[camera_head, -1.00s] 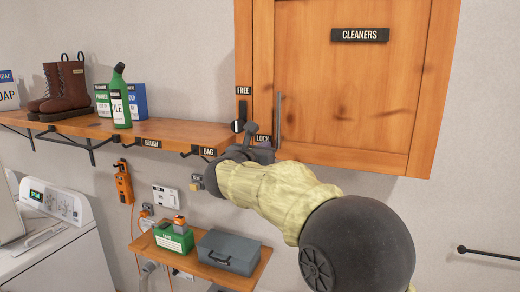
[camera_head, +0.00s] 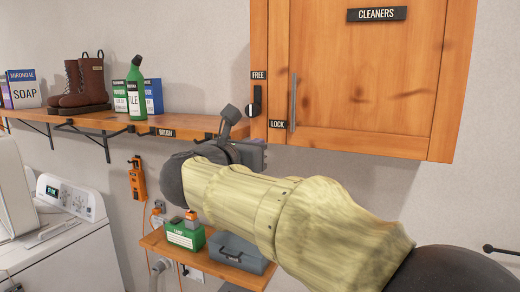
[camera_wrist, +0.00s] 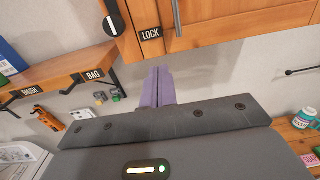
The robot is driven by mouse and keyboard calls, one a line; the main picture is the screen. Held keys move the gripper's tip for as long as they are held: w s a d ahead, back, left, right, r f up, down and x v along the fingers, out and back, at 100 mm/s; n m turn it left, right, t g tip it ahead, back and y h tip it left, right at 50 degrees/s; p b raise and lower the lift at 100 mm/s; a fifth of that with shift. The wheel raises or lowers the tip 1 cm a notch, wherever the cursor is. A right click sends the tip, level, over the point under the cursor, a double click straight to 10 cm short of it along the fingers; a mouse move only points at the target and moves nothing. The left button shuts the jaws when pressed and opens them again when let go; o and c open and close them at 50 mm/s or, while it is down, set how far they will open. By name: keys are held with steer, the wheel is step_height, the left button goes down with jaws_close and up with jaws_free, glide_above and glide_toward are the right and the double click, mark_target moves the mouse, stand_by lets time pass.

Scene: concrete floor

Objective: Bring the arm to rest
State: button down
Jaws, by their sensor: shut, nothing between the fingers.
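My arm reaches from the lower right of the head view toward the cabinet, with its wrist in front of the shelf's right end. My gripper (camera_wrist: 159,86) shows in the wrist view as two purple-grey fingers pressed together, with nothing between them. The fingers point up at the lower edge of the wooden cabinet (camera_head: 375,85), near the LOCK label (camera_head: 278,124). I cannot tell the exact gap to the cabinet. In the head view my wrist hides the fingertips.
A wooden shelf (camera_head: 90,121) holds boots (camera_head: 83,82), a green bottle (camera_head: 136,88) and boxes. A lower shelf with a grey toolbox (camera_head: 240,255) lies behind my arm. The cabinet has a handle (camera_head: 293,103) and a dark latch (camera_head: 257,99). A white washer (camera_head: 70,240) stands at left.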

steer(key=w+d+f+n+g+y, duration=0.15)
steer(key=f+n+y, duration=0.35)
steer(key=f+n, duration=0.7)
steer(key=w+d+f+n+y, duration=0.15)
steer(key=f+n+y, duration=0.35)
steer(key=f+n, duration=0.7)
steer(key=s+d+f+n+g+h, duration=0.1)
steer(key=s+d+f+n+g, duration=0.5)
steer(key=s, duration=0.5)
steer(key=s+d+f+n+g, duration=0.6)
steer(key=s+d+f+n, duration=0.1)
steer(key=s+f+n, duration=0.4)
step_height(320, 180, down, 2)
steer(key=shift+s+f+h, duration=0.1)
steer(key=shift+s+h, duration=0.3)
steer(key=shift+s, duration=0.2)
